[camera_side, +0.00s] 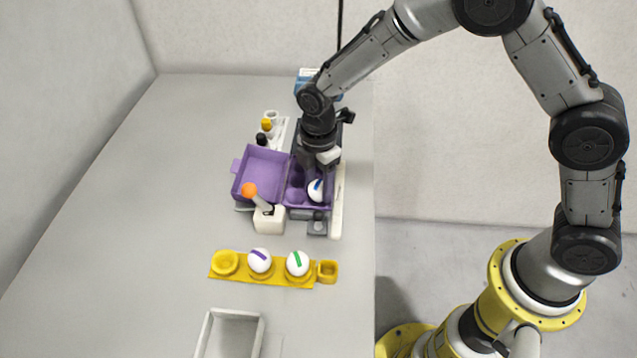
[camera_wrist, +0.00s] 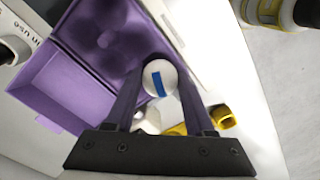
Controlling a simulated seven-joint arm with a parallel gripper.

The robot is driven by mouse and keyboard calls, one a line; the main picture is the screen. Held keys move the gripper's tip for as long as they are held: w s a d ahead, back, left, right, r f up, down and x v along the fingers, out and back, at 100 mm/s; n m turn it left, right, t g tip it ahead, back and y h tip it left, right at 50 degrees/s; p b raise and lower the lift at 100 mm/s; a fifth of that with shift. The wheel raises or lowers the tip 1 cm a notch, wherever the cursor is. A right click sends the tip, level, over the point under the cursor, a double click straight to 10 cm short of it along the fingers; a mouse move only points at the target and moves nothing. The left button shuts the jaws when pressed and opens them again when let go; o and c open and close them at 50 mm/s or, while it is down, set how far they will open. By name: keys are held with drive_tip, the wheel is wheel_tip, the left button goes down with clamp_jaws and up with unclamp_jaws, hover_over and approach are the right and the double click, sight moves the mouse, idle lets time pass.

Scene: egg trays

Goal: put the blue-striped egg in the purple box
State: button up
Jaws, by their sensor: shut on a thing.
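The white egg with a blue stripe (camera_side: 316,191) is between the fingers of my gripper (camera_side: 320,180), which is shut on it. In the wrist view the egg (camera_wrist: 160,78) sits between the two fingertips (camera_wrist: 158,88). The purple box (camera_side: 262,176) stands open, its lid folded back to the left and its cupped half on the right. The egg is at the near right part of the cupped half. I cannot tell whether it touches a cup. In the wrist view the box (camera_wrist: 60,85) shows empty cups beyond the egg.
A yellow tray (camera_side: 245,274) nearer the camera holds a purple-striped egg (camera_side: 260,261) and a green-striped egg (camera_side: 297,263). A white block with an orange-knobbed stick (camera_side: 268,219) stands close to the box. A grey-white bin (camera_side: 208,330) is at the front. The table's left side is clear.

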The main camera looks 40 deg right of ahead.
drive_tip(key=shift+f, duration=0.45)
idle(0.4)
drive_tip(key=o, duration=0.9)
drive_tip(key=shift+r, duration=0.1)
wheel_tip(320, 180, up, 14)
drive_tip(key=shift+f, duration=0.15)
